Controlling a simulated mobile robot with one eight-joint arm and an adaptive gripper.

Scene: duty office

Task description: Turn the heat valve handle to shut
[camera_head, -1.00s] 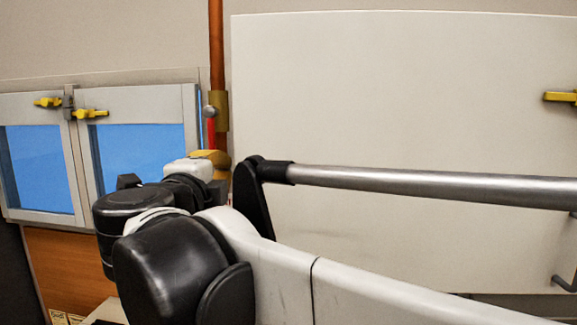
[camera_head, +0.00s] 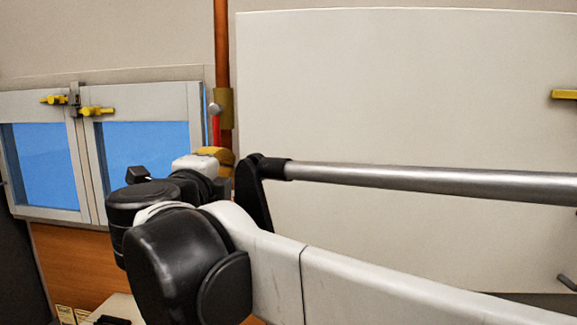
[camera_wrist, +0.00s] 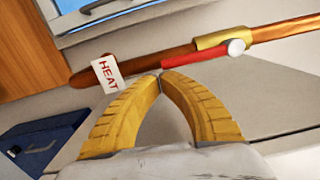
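The heat valve has a brass body (camera_head: 225,108) on a copper pipe, with a silver knob (camera_wrist: 236,47) at its pivot. Its red handle (camera_head: 216,128) points down from the knob, roughly along the pipe. In the wrist view the red handle (camera_wrist: 193,56) runs left from the knob, nearly parallel to the pipe. A white HEAT tag (camera_wrist: 108,73) hangs on the pipe beyond the handle's free end. My gripper (camera_wrist: 160,76) has its yellow fingertips together, right beside that free end. I cannot tell whether they touch it. In the head view my arm partly hides the gripper (camera_head: 214,154).
The copper pipe (camera_head: 221,45) runs up the wall. A large white panel (camera_head: 400,90) is to its right, and a blue-paned window (camera_head: 148,150) with yellow latches is to its left. A dark blue box (camera_wrist: 40,140) lies lower left in the wrist view.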

